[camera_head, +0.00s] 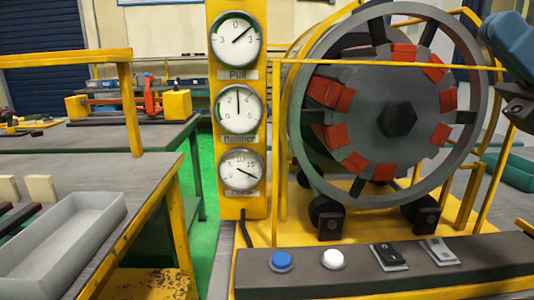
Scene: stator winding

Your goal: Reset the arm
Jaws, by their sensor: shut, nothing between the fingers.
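Part of my arm shows at the right edge, a dark teal link with a black joint below it. It hangs beside the upper right of the stator machine. The fingers of my gripper do not show in this view. The stator (345,125) stands at the right inside a large grey ring (302,145), with several red blocks around its face and a black hexagonal hub (397,119). My arm appears clear of the control panel (330,270) in front.
A blue button (281,262), a white button (332,259) and two switches (389,256) (439,251) sit on the panel. A yellow post (228,190) bears three gauges. Yellow rails surround the machine. A grey tray (65,240) lies on the left bench; green floor shows between.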

